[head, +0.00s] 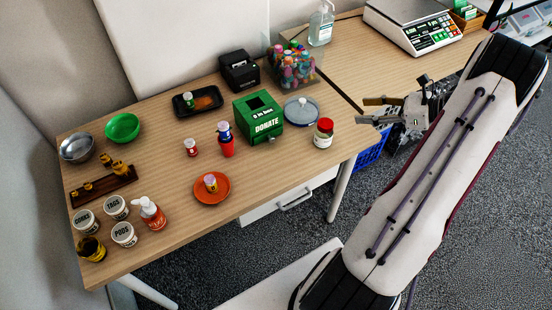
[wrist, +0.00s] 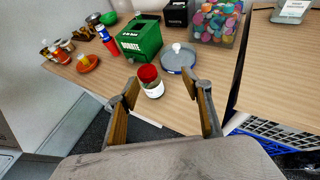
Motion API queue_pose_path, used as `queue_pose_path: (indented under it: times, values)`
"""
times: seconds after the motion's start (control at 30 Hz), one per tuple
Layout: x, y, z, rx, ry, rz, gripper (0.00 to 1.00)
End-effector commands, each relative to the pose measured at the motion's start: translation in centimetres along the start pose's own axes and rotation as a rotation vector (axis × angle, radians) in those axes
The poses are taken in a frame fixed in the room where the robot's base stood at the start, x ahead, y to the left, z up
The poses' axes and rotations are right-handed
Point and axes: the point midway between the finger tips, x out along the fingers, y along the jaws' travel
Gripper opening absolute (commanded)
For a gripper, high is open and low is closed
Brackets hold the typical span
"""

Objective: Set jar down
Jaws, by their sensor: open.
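The jar (head: 323,136) has a red lid and a white label. It stands upright on the table near its right front edge, and it also shows in the wrist view (wrist: 153,90). My gripper (head: 368,110) is open and empty, to the right of the jar in the head view, with a gap between them. In the wrist view my gripper (wrist: 161,80) has its two fingers spread, and the jar appears between them, nearer the left finger.
A blue-grey lidded dish (head: 301,112) and the green donate box (head: 259,118) stand close behind the jar. A clear bin of colourful items (head: 295,70) is at the back. An orange plate (head: 211,193) lies left. A blue crate (head: 371,150) is below the table edge.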

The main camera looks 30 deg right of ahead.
Motion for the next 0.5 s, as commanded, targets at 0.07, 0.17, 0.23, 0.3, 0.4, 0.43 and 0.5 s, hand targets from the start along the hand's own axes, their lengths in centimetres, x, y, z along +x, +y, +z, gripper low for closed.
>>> queue_pose_path:
  times: [0.07, 0.17, 0.23, 0.3, 0.4, 0.43, 0.5]
  values:
    - [0.9, -1.2, 2.1, 0.031, 0.019, -0.047, 0.49]
    - [1.9, -2.9, 4.9, 0.092, 0.034, -0.121, 0.49]
    - [2.7, -4.0, 7.0, 0.141, 0.039, -0.178, 0.49]
    - [3.3, -5.0, 9.0, 0.192, 0.039, -0.236, 0.49]
    - [4.1, -6.2, 12.0, 0.27, 0.029, -0.315, 0.49]
    - [4.2, -6.4, 13.0, 0.294, 0.023, -0.339, 0.49]
    - [4.6, -6.9, 15.0, 0.351, 0.009, -0.392, 0.49]
